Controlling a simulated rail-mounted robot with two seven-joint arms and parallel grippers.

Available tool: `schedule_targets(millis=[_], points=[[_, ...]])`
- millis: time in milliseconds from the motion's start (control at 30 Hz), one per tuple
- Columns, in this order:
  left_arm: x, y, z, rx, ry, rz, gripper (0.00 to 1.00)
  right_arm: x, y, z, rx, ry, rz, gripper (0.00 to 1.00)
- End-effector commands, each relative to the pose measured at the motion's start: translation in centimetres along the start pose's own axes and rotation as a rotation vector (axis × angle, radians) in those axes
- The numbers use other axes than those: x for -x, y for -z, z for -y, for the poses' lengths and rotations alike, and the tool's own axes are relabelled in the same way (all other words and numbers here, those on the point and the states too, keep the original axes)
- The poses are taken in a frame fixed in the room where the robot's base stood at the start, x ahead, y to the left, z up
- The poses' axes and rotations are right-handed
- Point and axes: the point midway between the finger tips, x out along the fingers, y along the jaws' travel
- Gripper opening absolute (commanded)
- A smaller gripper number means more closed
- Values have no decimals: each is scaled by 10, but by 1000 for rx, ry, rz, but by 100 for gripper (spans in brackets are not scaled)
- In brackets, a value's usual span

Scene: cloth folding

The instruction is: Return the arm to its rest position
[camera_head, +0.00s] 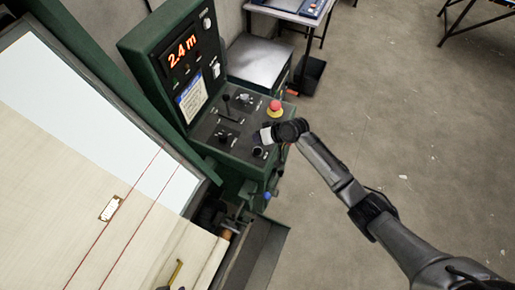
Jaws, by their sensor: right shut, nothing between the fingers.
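My right arm (335,175) reaches in from the lower right corner. Its gripper (267,136) is over the right edge of the green machine's control panel (205,130), just below the red emergency button (275,107). The gripper is shut, with nothing seen in it. It looks small and dark here, and I cannot tell whether it touches the panel. My left gripper is not in view.
Pale cloth (60,170) with red lines lies on a white bed at left. A yellow-handled tool (176,272) lies at the bottom. Open concrete floor (420,120) fills the right.

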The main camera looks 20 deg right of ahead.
Motion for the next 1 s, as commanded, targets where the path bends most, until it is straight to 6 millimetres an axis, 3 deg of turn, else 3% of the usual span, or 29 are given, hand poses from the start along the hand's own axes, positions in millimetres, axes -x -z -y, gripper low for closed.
schedule_targets(millis=[467, 667, 867, 1000], points=[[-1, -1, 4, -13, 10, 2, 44, -1, -1, -1, 4, -1, 5, 0], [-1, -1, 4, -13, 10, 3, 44, 4, -17, -9, 73, -73, 119, 0], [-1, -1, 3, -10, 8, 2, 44, 52, 13, 20, 319, -249, 114, 0], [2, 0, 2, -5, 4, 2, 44, 103, 38, 53, 441, -374, 24, 0]])
